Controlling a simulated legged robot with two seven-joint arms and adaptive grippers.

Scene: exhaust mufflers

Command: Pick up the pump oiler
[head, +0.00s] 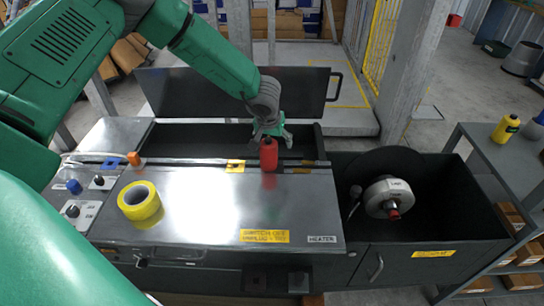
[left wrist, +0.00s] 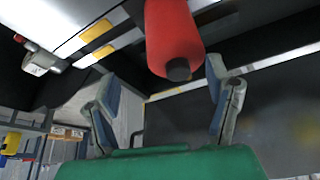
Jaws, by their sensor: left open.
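A red bottle (head: 268,155) with a dark cap, which looks like the pump oiler, stands upright on the back part of the metal bench top. My left gripper (head: 270,132) comes from behind and above it, fingers spread and pointing down, partly hidden behind the bottle. In the left wrist view the red bottle (left wrist: 172,35) shows at the top, across the gap between the two open fingers of my left gripper (left wrist: 160,70). No finger is seen closed on it. My right gripper is not in view.
A dark bin (head: 450,215) with a white-faced reel is at right. A raised dark lid (head: 190,95) stands behind. Yellow bottles (head: 506,128) stand on the right shelf.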

